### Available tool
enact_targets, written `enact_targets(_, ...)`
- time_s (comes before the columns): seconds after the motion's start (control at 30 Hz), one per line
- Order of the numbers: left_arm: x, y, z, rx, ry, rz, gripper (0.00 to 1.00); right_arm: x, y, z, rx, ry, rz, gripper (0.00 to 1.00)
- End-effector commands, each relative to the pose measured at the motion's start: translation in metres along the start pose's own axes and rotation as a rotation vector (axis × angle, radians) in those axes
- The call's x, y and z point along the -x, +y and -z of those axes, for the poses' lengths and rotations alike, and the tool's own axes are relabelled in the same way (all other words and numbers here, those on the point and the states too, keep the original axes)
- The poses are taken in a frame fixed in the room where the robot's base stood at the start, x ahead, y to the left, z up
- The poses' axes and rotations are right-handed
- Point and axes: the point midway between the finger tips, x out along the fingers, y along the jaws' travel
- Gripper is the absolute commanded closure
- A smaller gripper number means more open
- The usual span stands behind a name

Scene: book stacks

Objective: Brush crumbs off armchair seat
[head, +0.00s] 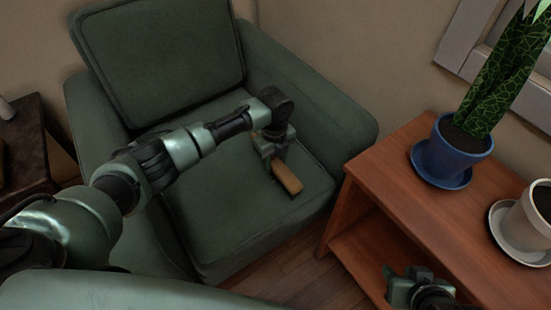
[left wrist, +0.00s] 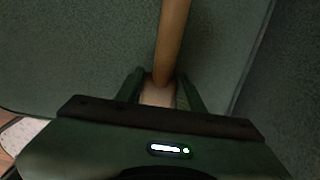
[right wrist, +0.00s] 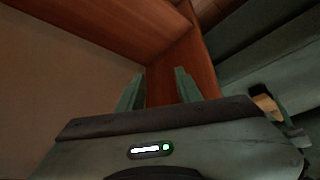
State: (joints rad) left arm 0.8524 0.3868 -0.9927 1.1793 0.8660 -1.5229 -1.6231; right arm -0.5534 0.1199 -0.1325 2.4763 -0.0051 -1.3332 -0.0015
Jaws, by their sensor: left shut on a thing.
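The green armchair has a flat seat cushion (head: 225,215), which also fills much of the left wrist view (left wrist: 70,50). My left gripper (head: 275,158) is over the right part of the seat, shut on a wooden-handled brush (head: 287,177). The brush handle (left wrist: 172,40) runs up between the fingers in the left wrist view. Dark bristles seem to show under the brush, at or close to the cushion. I cannot make out any crumbs. My right gripper (right wrist: 160,88) is open and empty beside the wooden side table; its top also shows in the head view (head: 408,280).
The reddish wooden side table (head: 385,180) stands right of the armchair, with an open shelf. It holds a blue pot (head: 461,150) with a tall plant and a white pot (head: 525,220). A dark table (head: 25,145) stands at the left. The armrests (head: 310,95) flank the seat.

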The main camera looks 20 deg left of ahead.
Motion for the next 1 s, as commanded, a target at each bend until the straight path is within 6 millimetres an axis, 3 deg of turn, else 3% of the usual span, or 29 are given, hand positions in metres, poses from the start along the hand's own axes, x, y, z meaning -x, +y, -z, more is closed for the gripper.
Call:
enact_targets(0.63, -0.001, 0.014, 0.000, 0.000, 0.001, -0.004, 0.94, 0.023, 0.003, -0.059, -0.010, -0.271, -0.002, 0.65)
enact_targets(1.0, -0.001, 0.035, 0.001, 0.000, 0.001, -0.005, 0.94, -0.001, 0.001, -0.062, -0.008, -0.288, 0.002, 0.65)
